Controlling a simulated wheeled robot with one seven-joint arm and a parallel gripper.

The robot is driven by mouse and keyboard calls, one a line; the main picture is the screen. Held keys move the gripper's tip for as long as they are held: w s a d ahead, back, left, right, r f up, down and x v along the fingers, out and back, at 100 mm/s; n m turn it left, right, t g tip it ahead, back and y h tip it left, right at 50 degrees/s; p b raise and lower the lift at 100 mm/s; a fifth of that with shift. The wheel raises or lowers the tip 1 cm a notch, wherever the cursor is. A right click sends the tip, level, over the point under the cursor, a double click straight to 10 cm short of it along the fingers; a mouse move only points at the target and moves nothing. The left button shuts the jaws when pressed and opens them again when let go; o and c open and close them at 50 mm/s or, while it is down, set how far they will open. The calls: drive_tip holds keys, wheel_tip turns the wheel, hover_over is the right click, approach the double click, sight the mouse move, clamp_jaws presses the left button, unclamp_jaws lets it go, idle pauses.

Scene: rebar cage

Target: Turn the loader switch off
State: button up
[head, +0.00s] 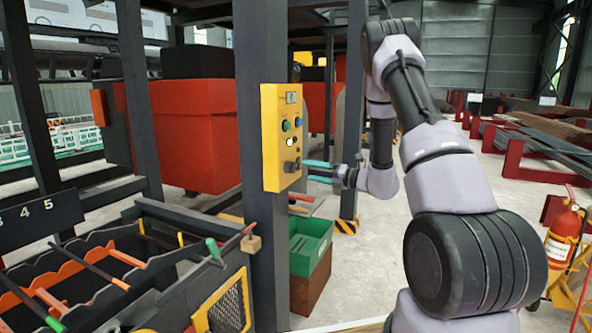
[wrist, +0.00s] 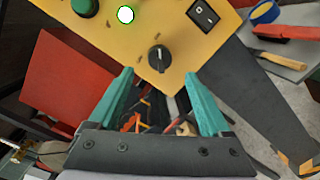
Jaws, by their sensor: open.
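The yellow control box (head: 270,140) is mounted on a dark steel post, with a small display, green and blue buttons and a lit white lamp (head: 290,142). A black rotary switch (head: 290,166) sits low on its face. In the wrist view the rotary switch (wrist: 159,58) has a pale pointer line, and a black rocker switch (wrist: 203,16) is at upper right. I cannot read which one is the loader switch. My gripper (head: 318,172) is beside the lower part of the box. In the wrist view my gripper (wrist: 160,85) is open, its teal fingers apart just below the rotary switch, with nothing between them.
A green crate (head: 311,246) stands on a brown box below the panel. A black rack with rods (head: 110,270) is at lower left. A red fire extinguisher (head: 562,240) stands at right. The wrist view shows a grey shelf with tools (wrist: 285,40) at right.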

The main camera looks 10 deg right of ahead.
sight(295, 168)
drive_tip(key=x, duration=0.6)
drive_tip(key=shift+w+a, duration=0.25)
clamp_jaws()
